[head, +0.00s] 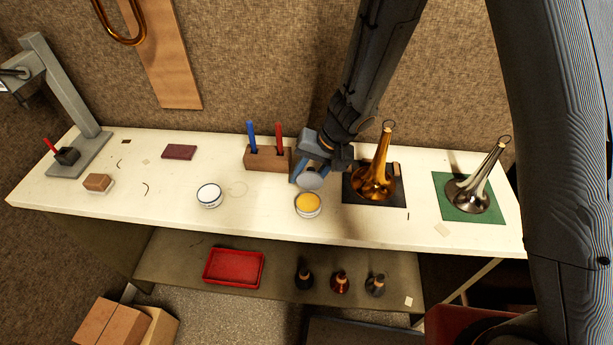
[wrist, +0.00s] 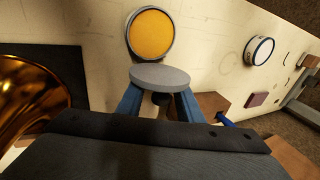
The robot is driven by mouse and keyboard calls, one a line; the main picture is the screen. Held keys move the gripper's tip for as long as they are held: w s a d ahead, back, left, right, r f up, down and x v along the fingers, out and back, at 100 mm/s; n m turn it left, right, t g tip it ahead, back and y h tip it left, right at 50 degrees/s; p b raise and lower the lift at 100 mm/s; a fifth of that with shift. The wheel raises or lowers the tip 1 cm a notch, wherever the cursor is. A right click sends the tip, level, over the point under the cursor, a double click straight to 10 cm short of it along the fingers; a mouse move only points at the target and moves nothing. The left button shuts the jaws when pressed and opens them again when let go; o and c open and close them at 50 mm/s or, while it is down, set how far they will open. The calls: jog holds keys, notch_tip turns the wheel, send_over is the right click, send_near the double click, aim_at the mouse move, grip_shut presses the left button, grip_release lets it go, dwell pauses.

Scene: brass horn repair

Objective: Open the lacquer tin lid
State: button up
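The lacquer tin (head: 308,206) stands on the white bench, its yellow lacquer showing. It is also in the wrist view (wrist: 152,36), at the top. Its grey lid (head: 311,181) is off the mouth and tilted up at the tin's back edge; in the wrist view the lid (wrist: 160,76) sits just below the tin. I cannot tell whether lid and rim touch. A dark knob (wrist: 160,99) shows on the lid's near side. My gripper (head: 308,168) is right behind the lid. Its blue fingers (wrist: 160,105) are spread, with gaps either side of the knob.
A brass horn bell (head: 374,181) on a dark mat stands close right of my gripper. A wooden block (head: 268,160) with blue and red tools is close left. A white round tin (head: 209,196) stands farther left, with clear bench between. A silver bell (head: 470,195) is far right.

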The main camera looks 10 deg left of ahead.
aim_at(312, 168)
jog(key=shift+r, duration=0.15)
jog(key=v, duration=0.7)
jog(key=shift+r, duration=0.25)
jog(key=shift+d, duration=0.15)
